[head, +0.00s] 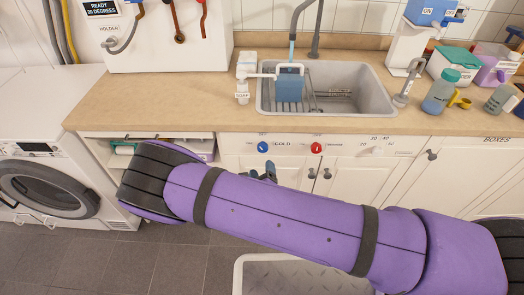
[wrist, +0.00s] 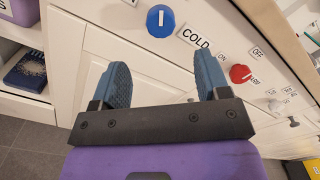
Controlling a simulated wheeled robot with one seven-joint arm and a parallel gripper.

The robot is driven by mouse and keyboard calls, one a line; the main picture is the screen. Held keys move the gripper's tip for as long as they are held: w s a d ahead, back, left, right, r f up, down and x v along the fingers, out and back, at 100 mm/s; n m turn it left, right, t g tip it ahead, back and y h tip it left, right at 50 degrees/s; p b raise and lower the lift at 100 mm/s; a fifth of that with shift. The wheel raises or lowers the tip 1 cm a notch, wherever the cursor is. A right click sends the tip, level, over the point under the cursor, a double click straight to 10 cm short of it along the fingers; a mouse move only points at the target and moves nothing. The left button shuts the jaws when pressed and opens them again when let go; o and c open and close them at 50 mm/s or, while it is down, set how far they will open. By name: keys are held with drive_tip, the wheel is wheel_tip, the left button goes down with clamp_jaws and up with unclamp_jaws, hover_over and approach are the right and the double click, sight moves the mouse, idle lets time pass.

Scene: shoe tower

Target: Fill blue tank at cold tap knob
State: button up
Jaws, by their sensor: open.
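The blue tank (head: 290,84) stands in the sink (head: 345,100) under the tap spout (head: 292,50), with a pale handle over its top. I cannot tell how full it is. The blue cold tap knob (head: 262,147) is on the cabinet front below the sink, left of the COLD label. In the wrist view the knob (wrist: 160,19) lies beyond my fingertips, its white mark roughly upright. My gripper (head: 263,173) is just below the knob in the head view, partly hidden by my arm. In the wrist view my gripper (wrist: 163,80) is open and empty, apart from the knob.
A red knob (head: 316,148) sits right of the cold knob; it also shows in the wrist view (wrist: 240,74). A soap dispenser (head: 243,80) stands left of the sink. A washing machine (head: 50,150) is at left. Containers crowd the counter's right end.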

sight(263, 150)
drive_tip(key=w, duration=0.9)
drive_tip(key=shift+w+d, duration=0.15)
drive_tip(key=shift+w, duration=0.2)
drive_tip(key=shift+c, duration=0.2)
drive_tip(key=c, duration=0.9)
